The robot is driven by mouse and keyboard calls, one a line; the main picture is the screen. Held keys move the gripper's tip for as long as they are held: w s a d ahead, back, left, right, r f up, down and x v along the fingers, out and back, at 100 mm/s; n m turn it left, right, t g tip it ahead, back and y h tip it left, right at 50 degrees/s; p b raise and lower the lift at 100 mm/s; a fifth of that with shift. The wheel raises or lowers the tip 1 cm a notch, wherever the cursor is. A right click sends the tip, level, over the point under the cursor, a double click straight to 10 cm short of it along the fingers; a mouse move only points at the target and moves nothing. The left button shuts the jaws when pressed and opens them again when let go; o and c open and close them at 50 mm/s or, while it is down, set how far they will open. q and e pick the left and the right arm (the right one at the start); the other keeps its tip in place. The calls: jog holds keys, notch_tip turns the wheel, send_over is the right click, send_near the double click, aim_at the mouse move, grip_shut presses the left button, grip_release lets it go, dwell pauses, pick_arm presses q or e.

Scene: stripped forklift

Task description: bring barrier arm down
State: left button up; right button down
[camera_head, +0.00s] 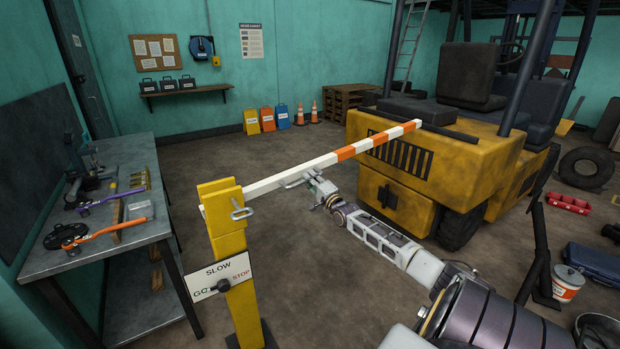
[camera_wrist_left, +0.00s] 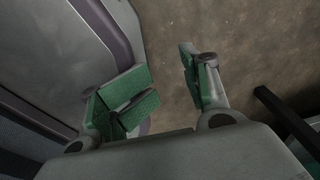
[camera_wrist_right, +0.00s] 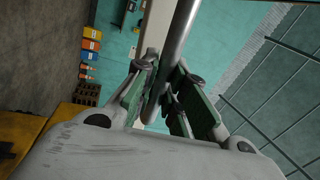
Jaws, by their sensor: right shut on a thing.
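The barrier arm (camera_head: 320,161), white with orange bands, runs from the yellow post (camera_head: 231,258) to the upper right, its far end in front of the forklift. I cannot tell whether it is exactly level. A grey metal handle (camera_head: 292,183) sits on its near side and also shows as a bar in the right wrist view (camera_wrist_right: 178,45). My right gripper (camera_head: 312,184) is shut on this handle, its green pads on either side of the bar in the right wrist view (camera_wrist_right: 160,95). My left gripper (camera_wrist_left: 168,75) is open and empty above bare floor, outside the head view.
The post carries a SLOW/GO/STOP plate (camera_head: 219,278) with a black knob and a grey pin (camera_head: 241,209) near its top. A tool-covered workbench (camera_head: 105,252) stands at the left. The yellow forklift (camera_head: 425,170) stands behind the arm. A bucket (camera_head: 567,284) and tyre lie at the right.

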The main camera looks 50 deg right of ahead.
jog(key=shift+d+f, duration=0.1)
jog(key=shift+f, duration=0.55)
pick_arm(q)
jog(key=w+b, duration=0.2)
jog(key=w, duration=0.5)
jog(key=shift+w+d+t, duration=0.15)
jog(key=shift+w+t, duration=0.05)
jog(key=shift+t, duration=0.2)
pick_arm(e)
notch_tip(320, 180, down, 4)
jog(key=shift+r+m+h, duration=0.2)
jog(key=shift+m+h, duration=0.1)
jog(key=shift+m, duration=0.7)
pick_arm(q)
jog(key=shift+r, duration=0.1)
pick_arm(e)
jog(key=shift+f, duration=0.2)
jog(key=c, duration=1.5)
grip_release()
jog(key=shift+o, duration=0.2)
jog(key=shift+r, duration=0.2)
jog(key=shift+s+f, duration=0.1)
jog(key=shift+s, duration=0.1)
